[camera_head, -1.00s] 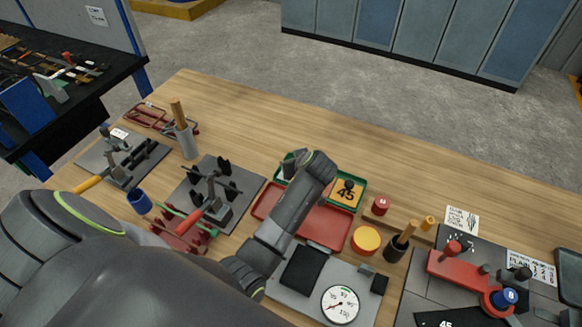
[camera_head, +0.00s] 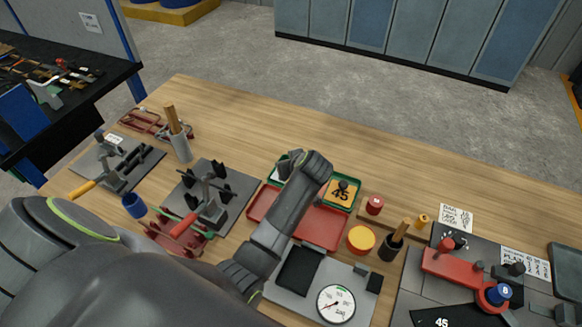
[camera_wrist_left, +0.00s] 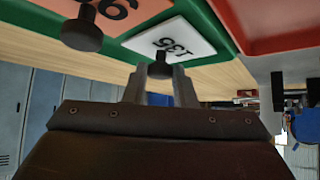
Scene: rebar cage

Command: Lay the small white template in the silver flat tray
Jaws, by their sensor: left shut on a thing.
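The small white template (camera_wrist_left: 170,41), marked 135 and with a black knob (camera_wrist_left: 161,66), shows in the left wrist view at the green tray (camera_wrist_left: 215,30). I cannot tell whether it rests there or is slightly raised. My left gripper (camera_wrist_left: 158,80) is shut on its knob. In the head view my left arm's wrist covers the fingertips and most of the template. A flat grey tray (camera_head: 566,268), perhaps the silver one, lies at the right edge of the head view, far from this gripper. My right gripper is not in view.
A red tray (camera_head: 318,228) lies in front. A yellow round container (camera_head: 361,239), a black cup (camera_head: 390,248) and a red fixture (camera_head: 455,268) stand toward the right.

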